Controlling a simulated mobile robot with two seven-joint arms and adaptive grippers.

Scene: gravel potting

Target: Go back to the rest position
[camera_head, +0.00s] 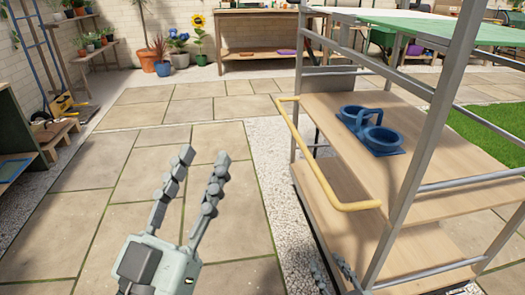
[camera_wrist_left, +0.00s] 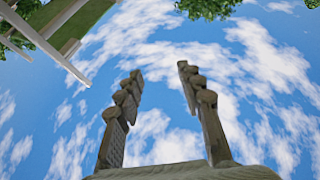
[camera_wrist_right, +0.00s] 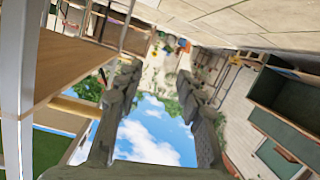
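My left gripper (camera_head: 204,155) is raised over the paving in the head view, left of the shelf cart. Its fingers are apart with nothing between them. The left wrist view also shows these open fingers (camera_wrist_left: 159,69) against sky. My right gripper (camera_head: 332,272) shows only in part at the bottom of the head view, low beside the cart's front post. In the right wrist view its fingers (camera_wrist_right: 157,70) are apart and empty. The rest of my right arm is hidden in the head view.
A wooden shelf cart (camera_head: 430,182) with metal posts and a yellow handle (camera_head: 318,165) stands close on the right. A blue double-cup holder (camera_head: 383,139) sits on its upper shelf. Paving (camera_head: 110,210) is clear on the left. Potted plants (camera_head: 163,68) and a workbench (camera_head: 262,54) stand behind.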

